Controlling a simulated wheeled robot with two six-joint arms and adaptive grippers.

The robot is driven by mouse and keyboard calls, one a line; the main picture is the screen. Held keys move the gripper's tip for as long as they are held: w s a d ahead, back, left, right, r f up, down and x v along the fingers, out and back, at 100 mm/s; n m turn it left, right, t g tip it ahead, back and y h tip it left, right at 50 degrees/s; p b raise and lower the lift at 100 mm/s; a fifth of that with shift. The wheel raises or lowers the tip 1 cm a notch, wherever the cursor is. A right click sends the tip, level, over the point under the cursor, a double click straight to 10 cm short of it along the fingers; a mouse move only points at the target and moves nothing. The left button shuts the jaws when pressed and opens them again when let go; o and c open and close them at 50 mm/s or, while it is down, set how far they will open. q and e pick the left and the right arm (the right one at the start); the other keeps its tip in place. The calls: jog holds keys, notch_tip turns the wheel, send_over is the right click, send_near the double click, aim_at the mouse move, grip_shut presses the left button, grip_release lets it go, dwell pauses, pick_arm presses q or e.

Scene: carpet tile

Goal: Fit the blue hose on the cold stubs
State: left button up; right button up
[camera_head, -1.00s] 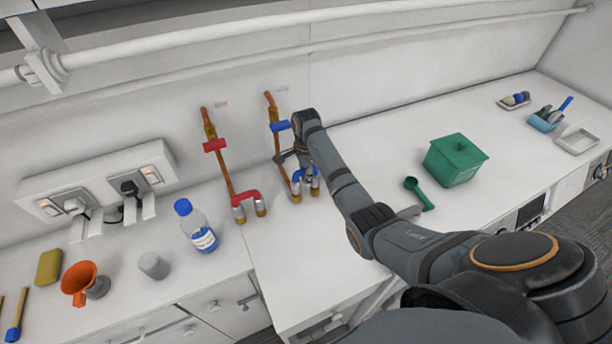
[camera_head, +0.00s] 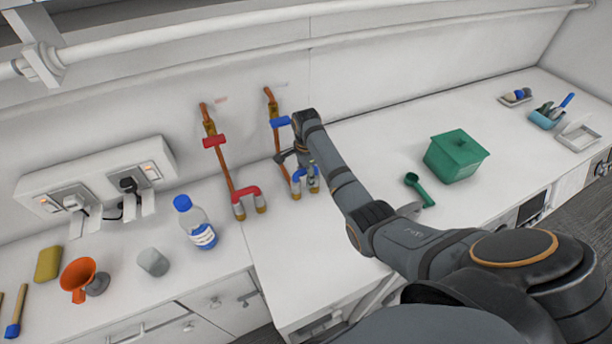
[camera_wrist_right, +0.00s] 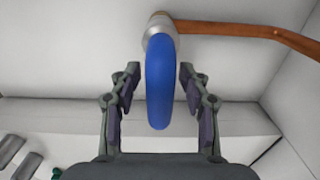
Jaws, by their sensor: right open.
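The blue hose (camera_head: 298,175) is a short bent piece at the cold stubs, at the lower end of the copper pipe with the blue valve handle (camera_head: 280,122). In the right wrist view the hose (camera_wrist_right: 160,85) is seen edge-on, its upper end at a silvery stub (camera_wrist_right: 158,24). My right gripper (camera_wrist_right: 159,78) is open, with a finger on each side of the hose and a visible gap at both sides. In the head view the right gripper (camera_head: 310,176) partly hides the hose and stubs. I cannot tell how deep both ends sit. My left gripper is not in view.
A red hose (camera_head: 246,191) bridges the stubs to the left, below a red valve handle (camera_head: 214,141). A bottle (camera_head: 198,228), grey cup (camera_head: 153,262) and orange funnel (camera_head: 78,275) stand further left. A green box (camera_head: 455,157) and scoop (camera_head: 418,188) lie right of my arm.

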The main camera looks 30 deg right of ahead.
jog(key=shift+r, duration=0.25)
notch_tip(320, 180, up, 7)
jog(key=shift+r, duration=0.1)
dwell(0.7)
